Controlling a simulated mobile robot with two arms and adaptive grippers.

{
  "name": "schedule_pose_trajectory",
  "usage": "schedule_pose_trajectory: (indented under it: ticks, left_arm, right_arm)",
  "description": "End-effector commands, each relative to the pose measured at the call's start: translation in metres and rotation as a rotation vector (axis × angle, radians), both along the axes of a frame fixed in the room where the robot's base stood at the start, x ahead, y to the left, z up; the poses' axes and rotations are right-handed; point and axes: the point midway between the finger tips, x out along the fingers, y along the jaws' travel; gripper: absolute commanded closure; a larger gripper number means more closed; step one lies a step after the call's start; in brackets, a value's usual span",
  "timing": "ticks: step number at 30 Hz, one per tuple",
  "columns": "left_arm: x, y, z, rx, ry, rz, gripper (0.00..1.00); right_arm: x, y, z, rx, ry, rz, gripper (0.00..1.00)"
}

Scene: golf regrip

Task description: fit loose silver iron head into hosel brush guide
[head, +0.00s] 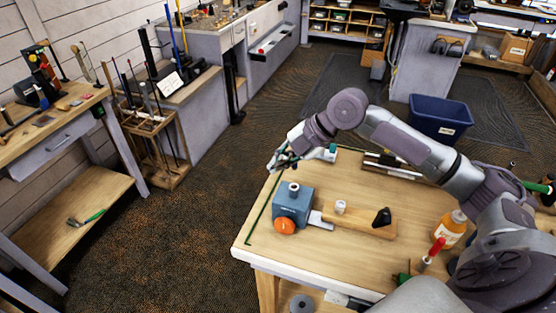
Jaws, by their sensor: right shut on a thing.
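My right gripper (283,160) hangs over the back left part of the workbench (350,180). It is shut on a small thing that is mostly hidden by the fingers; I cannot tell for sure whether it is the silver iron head. Just below and in front of it, apart from it, stands a blue box-like device (291,203) with an orange knob (285,226) and a pale round fitting (294,188) on top. I cannot tell for sure whether this is the hosel brush guide. My left gripper is not in view.
A wooden block (355,222) with a pale peg and a black head (382,217) lies right of the blue device. An orange-labelled bottle (452,230) and a red-handled tool (435,250) stand further right. A blue bin (440,118) is on the floor behind.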

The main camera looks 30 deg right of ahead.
Motion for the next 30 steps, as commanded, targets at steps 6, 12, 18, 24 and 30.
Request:
schedule_pose_trajectory:
  ticks: [6, 12, 18, 24, 30]
  left_arm:
    - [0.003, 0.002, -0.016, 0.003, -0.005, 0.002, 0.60]
    - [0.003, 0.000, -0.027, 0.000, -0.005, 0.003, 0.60]
    - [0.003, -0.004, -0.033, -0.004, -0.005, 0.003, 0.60]
    - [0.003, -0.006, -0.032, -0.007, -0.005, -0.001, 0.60]
    - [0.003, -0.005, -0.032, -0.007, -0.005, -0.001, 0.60]
  right_arm:
    - [0.000, 0.000, -0.024, 0.000, 0.001, -0.001, 1.00]
    - [0.000, 0.000, -0.044, 0.000, 0.001, -0.001, 1.00]
    - [0.000, 0.000, -0.054, 0.000, -0.001, 0.000, 1.00]
    - [0.000, 0.000, -0.054, 0.000, -0.001, 0.000, 1.00]
    - [0.000, 0.000, -0.054, 0.000, -0.001, 0.000, 1.00]
